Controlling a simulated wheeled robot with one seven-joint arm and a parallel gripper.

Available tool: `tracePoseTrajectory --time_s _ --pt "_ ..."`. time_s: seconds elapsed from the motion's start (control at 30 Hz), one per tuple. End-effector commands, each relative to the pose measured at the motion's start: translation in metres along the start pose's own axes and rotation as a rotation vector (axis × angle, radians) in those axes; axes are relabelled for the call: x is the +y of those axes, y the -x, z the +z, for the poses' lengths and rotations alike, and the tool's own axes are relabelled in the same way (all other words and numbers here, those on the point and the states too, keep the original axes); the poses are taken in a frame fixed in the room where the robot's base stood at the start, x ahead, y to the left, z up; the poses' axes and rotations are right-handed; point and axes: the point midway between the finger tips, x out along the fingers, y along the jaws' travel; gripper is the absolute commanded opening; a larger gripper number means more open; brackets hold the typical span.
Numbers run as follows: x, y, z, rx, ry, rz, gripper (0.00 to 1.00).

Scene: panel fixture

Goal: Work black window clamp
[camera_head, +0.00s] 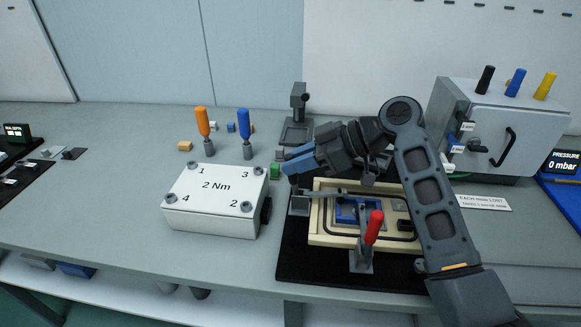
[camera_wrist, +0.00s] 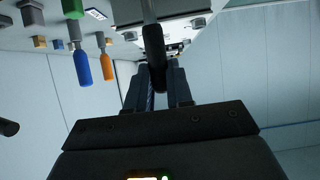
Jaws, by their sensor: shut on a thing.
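My gripper (camera_head: 297,162) is above the left back part of the cream window frame (camera_head: 324,240), its fingers pointing left. In the wrist view my gripper (camera_wrist: 158,70) is shut on a black clamp handle (camera_wrist: 154,45) with a grey shaft. In the head view the black handle is hidden or too small to make out at the fingers. A grey clamp base (camera_head: 299,203) shows just below them, at the frame's left side. A red-handled clamp (camera_head: 373,230) stands upright at the frame's front edge. A blue piece (camera_head: 346,212) lies inside the frame.
A white box (camera_head: 214,205) marked 2 Nm stands to the left. Orange (camera_head: 202,122) and blue (camera_head: 244,124) drivers stand behind it. A grey stand (camera_head: 298,110) is behind my gripper. A grey cabinet (camera_head: 490,135) with colored knobs is at the right.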

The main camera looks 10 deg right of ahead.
Motion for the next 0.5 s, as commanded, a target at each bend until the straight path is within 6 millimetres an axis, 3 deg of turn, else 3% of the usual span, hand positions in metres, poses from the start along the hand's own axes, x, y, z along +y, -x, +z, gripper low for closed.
tracePoseTrajectory --time_s 0.5 --pt "0.0008 0.0048 0.0016 0.048 0.0 0.002 0.0"
